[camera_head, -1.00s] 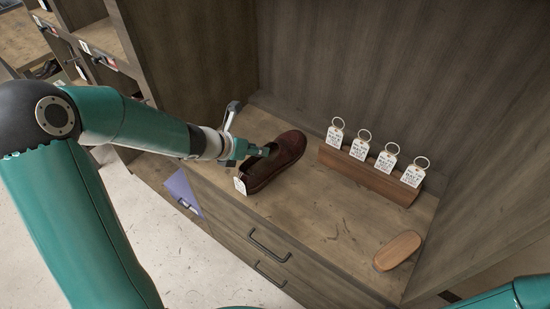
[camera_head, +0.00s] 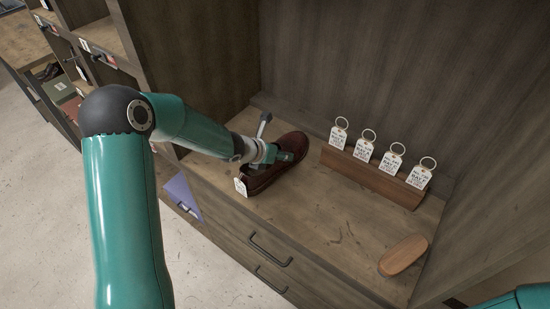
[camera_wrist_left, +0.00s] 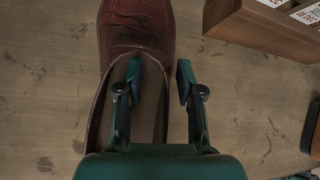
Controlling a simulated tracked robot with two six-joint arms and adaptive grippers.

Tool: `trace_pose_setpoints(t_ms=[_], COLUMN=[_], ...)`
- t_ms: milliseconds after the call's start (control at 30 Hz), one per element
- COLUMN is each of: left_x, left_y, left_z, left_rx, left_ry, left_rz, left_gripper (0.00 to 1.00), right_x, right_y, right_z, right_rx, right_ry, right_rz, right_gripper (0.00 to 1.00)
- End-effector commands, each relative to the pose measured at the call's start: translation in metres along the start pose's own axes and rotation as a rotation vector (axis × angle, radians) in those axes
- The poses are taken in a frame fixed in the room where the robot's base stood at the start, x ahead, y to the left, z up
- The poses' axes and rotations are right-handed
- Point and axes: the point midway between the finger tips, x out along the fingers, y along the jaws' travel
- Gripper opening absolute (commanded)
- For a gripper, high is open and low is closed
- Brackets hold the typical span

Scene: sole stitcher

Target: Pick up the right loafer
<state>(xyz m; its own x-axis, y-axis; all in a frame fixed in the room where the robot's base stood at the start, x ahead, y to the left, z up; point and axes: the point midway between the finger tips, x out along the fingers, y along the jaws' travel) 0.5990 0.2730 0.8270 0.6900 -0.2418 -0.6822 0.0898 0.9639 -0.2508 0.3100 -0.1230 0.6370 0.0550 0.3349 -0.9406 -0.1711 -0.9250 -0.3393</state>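A dark red-brown loafer (camera_head: 297,140) lies on the wooden cabinet top, toe toward the back, with a white tag (camera_head: 241,187) at its heel end. It is the only shoe on this top. My left gripper (camera_head: 283,157) is over the loafer's opening. In the left wrist view the gripper (camera_wrist_left: 160,71) is open. One finger is inside the opening of the loafer (camera_wrist_left: 140,22) and the other is outside its right side, so the side wall lies between them. I cannot tell whether either finger touches it. My right gripper is out of view.
A wooden block (camera_head: 370,178) with several ringed white tags stands to the right of the loafer. A wooden-backed brush or block (camera_head: 403,255) lies near the front right. Tall wooden panels close the back and sides. The middle of the top is clear.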

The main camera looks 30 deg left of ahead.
Motion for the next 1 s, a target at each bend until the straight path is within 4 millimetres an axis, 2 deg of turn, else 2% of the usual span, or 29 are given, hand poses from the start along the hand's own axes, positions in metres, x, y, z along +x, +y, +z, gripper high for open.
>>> trace_pose_setpoints(t_ms=[167, 300, 367, 400, 1000], left_x=[-0.0002, -0.0004, -0.0004, -0.0005, -0.0071], left_y=[-0.0001, -0.0001, 0.0, 0.0, -0.0018], left_z=[0.0002, 0.0001, 0.0001, 0.0, 0.0075], left_rx=[0.0, 0.0, 0.0, 0.0, 0.002], left_ry=[0.0, 0.0, 0.0, 0.0, -0.005], left_rz=[0.0, 0.0, 0.0, 0.0, 0.0], left_gripper=[0.35, 0.12, 0.02, 0.0, 0.0], right_x=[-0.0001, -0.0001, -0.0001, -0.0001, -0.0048], right_y=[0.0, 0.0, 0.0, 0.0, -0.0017], right_z=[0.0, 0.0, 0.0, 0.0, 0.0], right_rx=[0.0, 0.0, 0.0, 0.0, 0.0], right_ry=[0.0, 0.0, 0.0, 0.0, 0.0], right_rz=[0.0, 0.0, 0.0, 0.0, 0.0], right_gripper=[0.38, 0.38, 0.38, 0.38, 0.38])
